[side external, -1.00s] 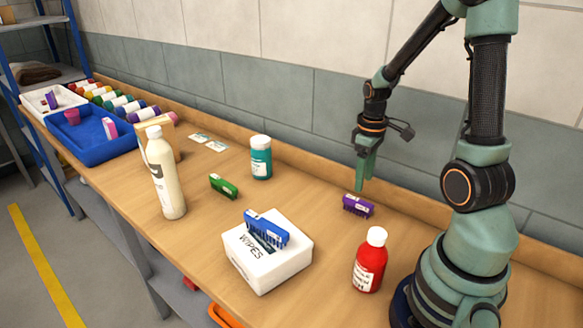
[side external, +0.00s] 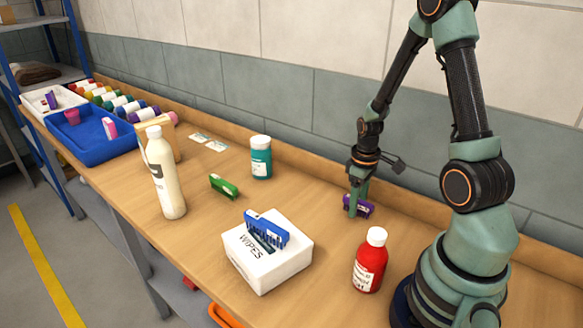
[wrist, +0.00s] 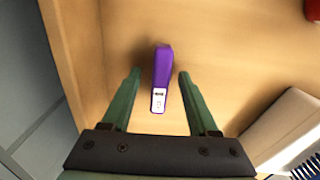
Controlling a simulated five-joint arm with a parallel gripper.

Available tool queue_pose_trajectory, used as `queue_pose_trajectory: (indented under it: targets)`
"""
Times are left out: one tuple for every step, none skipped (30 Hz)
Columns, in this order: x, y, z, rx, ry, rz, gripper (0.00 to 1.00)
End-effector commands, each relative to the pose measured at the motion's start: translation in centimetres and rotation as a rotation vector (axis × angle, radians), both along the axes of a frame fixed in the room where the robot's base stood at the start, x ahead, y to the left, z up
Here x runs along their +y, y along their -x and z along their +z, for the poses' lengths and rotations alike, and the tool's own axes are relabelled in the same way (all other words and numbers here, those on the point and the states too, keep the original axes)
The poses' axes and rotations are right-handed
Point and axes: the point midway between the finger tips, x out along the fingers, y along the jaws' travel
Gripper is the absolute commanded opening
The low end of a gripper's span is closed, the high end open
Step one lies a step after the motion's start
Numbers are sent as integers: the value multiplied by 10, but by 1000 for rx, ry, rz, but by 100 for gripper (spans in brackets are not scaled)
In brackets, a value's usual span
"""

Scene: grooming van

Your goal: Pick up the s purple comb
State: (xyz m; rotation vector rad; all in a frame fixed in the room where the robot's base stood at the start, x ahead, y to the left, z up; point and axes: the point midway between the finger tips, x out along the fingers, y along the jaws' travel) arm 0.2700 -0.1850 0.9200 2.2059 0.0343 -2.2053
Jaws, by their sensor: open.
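The purple comb (side external: 364,207) lies on the wooden bench near the back wall, partly hidden behind my gripper in the side view. In the wrist view the purple comb (wrist: 161,78) is between the two green fingers, with a white label at its near end. My gripper (side external: 354,212) is lowered at the comb with its fingers open. In the wrist view the gripper (wrist: 160,74) has a finger on each side of the comb, with a visible gap on both sides.
A red bottle (side external: 371,260) stands in front of the comb. A white wipes box (side external: 268,270) carries a blue comb (side external: 266,229). A green comb (side external: 223,186), teal jar (side external: 261,158) and cream bottle (side external: 163,180) stand further left. A blue tray (side external: 90,155) is at the far left.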

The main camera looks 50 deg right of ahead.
Motion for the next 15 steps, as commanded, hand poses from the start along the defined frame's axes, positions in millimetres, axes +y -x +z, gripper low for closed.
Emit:
queue_pose_trajectory:
  targets:
    - [0, 0, 0, 0, 0, 0, 60]
    - [0, 0, 0, 0, 0, 0, 60]
    - [0, 0, 0, 0, 0, 0, 56]
    - [0, 0, 0, 0, 0, 0, 45]
    - [0, 0, 0, 0, 0, 0, 33]
    - [0, 0, 0, 0, 0, 0, 18]
    - [0, 0, 0, 0, 0, 0, 6]
    - [0, 0, 0, 0, 0, 0, 0]
    - [0, 0, 0, 0, 0, 0, 0]
    - [0, 0, 0, 0, 0, 0, 0]
    - [0, 0, 0, 0, 0, 0, 0]
    - [0, 0, 0, 0, 0, 0, 0]
    - [0, 0, 0, 0, 0, 0, 0]
    - [0, 0, 0, 0, 0, 0, 0]
    - [0, 0, 0, 0, 0, 0, 0]
